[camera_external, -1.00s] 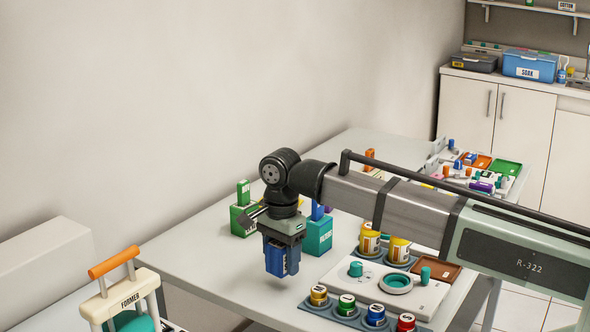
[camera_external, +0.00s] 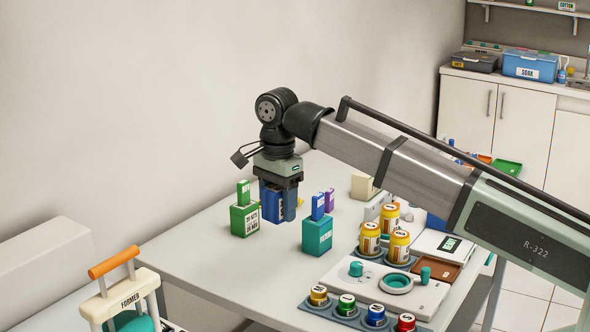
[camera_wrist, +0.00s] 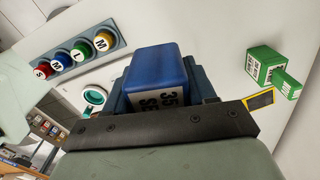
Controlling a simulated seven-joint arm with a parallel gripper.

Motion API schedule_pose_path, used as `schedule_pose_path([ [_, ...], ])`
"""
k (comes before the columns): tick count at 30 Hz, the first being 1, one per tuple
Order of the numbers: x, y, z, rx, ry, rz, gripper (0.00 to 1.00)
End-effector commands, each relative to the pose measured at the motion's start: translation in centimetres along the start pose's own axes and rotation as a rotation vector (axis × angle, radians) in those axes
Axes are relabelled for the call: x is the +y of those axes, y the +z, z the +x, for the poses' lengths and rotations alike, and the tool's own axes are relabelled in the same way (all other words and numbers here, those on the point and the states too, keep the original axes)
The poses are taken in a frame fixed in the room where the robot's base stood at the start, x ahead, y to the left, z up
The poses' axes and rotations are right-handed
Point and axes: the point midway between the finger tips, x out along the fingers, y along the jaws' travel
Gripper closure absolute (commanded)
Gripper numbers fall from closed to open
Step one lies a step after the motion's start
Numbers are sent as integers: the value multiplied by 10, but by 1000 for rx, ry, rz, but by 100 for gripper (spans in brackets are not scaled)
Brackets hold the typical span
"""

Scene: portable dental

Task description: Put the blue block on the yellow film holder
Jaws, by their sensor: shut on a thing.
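The blue block (camera_external: 272,206), with a white lettered label, is held in my gripper (camera_external: 279,200). My gripper is shut on it and points down between a green block and a teal block. Whether the blue block touches the table cannot be told. In the wrist view the block (camera_wrist: 158,68) sits between my gripper's jaws (camera_wrist: 160,88). A dark plate with a yellow edge (camera_wrist: 262,99), likely the yellow film holder, shows right of the jaws, partly hidden by my gripper body.
The green block (camera_external: 245,220) stands close left of my gripper, the teal block (camera_external: 317,236) to the right, and a purple one (camera_external: 329,201) behind. Yellow jars (camera_external: 370,238) and a row of coloured jars (camera_external: 347,305) stand further right. The table's front left is clear.

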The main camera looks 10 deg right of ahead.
Motion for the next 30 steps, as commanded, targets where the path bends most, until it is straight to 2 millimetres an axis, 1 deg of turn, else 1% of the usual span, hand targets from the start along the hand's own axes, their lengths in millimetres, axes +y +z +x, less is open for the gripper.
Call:
schedule_pose_path([
  [1,-15,-6,-2,0,0,20,77],
  [5,-43,-23,-3,0,0,72,77],
  [8,-71,-42,-4,0,0,124,77],
  [11,-104,-67,-5,0,0,187,77],
  [12,-117,-78,-5,0,0,213,77],
  [14,-137,-96,-5,0,0,254,77],
  [15,-150,-108,-5,0,1,281,77],
  [17,-169,-127,-6,0,1,320,77],
  [18,-181,-140,-6,0,0,347,77],
  [20,-198,-160,-5,0,0,386,77],
  [21,-210,-173,-5,0,0,412,77],
  [23,-226,-193,-4,0,0,448,77],
  [24,-235,-206,-3,0,0,472,77],
  [27,-254,-233,-2,0,0,520,77],
  [30,-268,-255,-1,0,0,559,77],
])
